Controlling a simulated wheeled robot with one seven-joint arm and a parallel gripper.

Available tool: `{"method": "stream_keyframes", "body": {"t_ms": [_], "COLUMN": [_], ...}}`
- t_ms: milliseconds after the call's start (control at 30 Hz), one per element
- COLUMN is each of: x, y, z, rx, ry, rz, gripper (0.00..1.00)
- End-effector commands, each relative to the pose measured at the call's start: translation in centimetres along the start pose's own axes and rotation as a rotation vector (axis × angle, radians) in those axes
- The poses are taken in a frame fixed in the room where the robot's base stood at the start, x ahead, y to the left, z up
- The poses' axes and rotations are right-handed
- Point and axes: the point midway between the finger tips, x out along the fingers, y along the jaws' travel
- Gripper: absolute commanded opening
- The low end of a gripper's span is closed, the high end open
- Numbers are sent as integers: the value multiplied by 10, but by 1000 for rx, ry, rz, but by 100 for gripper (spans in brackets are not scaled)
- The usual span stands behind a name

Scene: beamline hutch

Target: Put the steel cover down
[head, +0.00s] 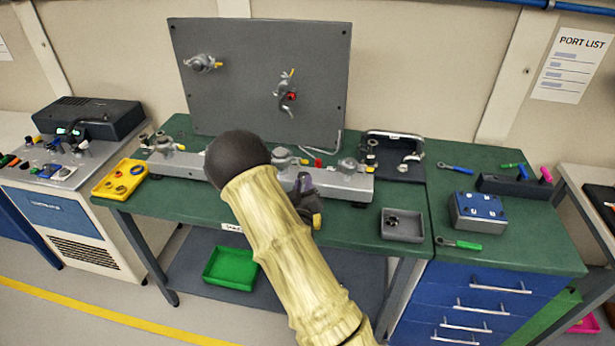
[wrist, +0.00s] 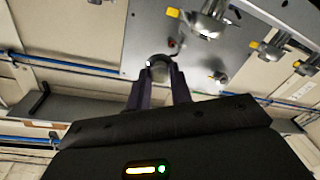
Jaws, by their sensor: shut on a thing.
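My gripper (wrist: 160,80) is in the wrist view, its two dark fingers shut on a small round grey metal piece, the steel cover (wrist: 159,67). The cover sits between the fingertips, and its lower part is hidden by them. In the head view my arm crosses the middle of the bench and hides most of my gripper; only a dark part of it (head: 305,187) shows beside the arm. I cannot make out the cover there. Whether the cover touches anything is not clear.
A grey upright panel (head: 250,75) with metal fittings stands at the back of the green bench (head: 385,225). A long metal rail assembly lies in front of it. Bare green surface shows at right.

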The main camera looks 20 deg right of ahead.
Motion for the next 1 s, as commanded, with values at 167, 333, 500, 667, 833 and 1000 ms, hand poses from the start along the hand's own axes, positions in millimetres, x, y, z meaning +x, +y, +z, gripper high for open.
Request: {"method": "stream_keyframes", "body": {"t_ms": [167,333,500,667,833,1000], "x": [-10,-24,-50,-80,-104,-111], "y": [-24,-53,-90,-123,-143,-148], "z": [12,28,54,80,98,103], "rx": [-5,-7,-8,0,11,18], "ry": [27,64,118,169,204,216], "rz": [-43,-100,-196,-306,-394,-419], "gripper": [0,0,0,0,0,0]}}
